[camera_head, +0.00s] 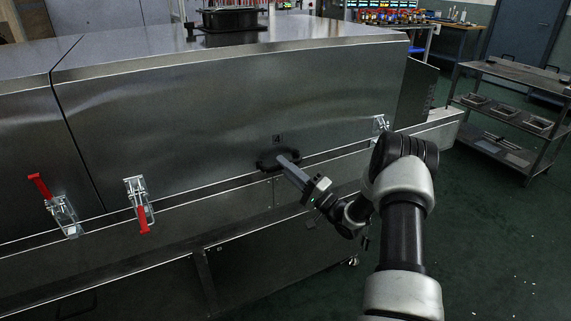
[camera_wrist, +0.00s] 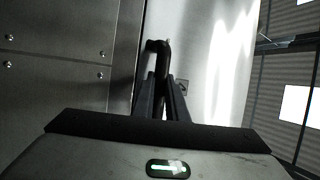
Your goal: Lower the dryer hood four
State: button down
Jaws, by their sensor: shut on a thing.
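Dryer hood four (camera_head: 220,110) is the wide brushed-metal panel with a small number plate (camera_head: 277,139) near its lower edge. Its lower edge lies close along the dryer body; I cannot tell whether it is fully seated. A black handle (camera_head: 266,161) sits low on the hood, and it also shows in the wrist view (camera_wrist: 163,48). My gripper (camera_head: 284,158) reaches it from the front right. In the wrist view, my gripper's dark fingers (camera_wrist: 162,92) are shut on the handle, partly hiding it.
A latch with a red lever pointing down (camera_head: 140,205) is left of the handle; another latch (camera_head: 380,124) is at the right. The neighbouring hood (camera_head: 25,130) has a latch with its lever raised (camera_head: 55,205). A shelved cart (camera_head: 515,110) stands right, with clear floor before it.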

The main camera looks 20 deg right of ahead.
jog(key=shift+f+h, duration=0.3)
jog(key=shift+f, duration=0.4)
jog(key=c, duration=2.1)
grip_release()
jog(key=shift+o, duration=0.3)
jog(key=shift+w+f, duration=0.1)
jog(key=shift+f, duration=0.1)
jog(key=shift+r, duration=0.1)
jog(key=p+v, duration=0.2)
jog(key=v, duration=1.5)
jog(key=shift+d+r, duration=0.15)
jog(key=shift+r, duration=0.1)
